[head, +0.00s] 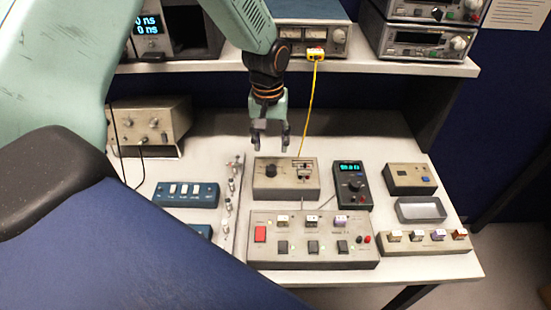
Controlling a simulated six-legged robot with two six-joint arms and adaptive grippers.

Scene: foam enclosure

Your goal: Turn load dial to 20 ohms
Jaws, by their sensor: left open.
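A grey box (286,192) on the bench carries a round black dial (271,170) on its left half and small terminals (303,168) on its right half. Which control is the load dial, and its scale marks, are too small to read. My left gripper (270,144) points down, open and empty, just above and behind this box, with its fingertips over the black dial's far side. It looks apart from the dial. My right gripper is not in view.
A dark handheld meter (352,186) with a lit display stands right of the box. A switch panel (312,259) lies in front. A yellow cable (309,110) hangs from the shelf (420,68) close to my gripper. A grey tray (421,210) sits at right.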

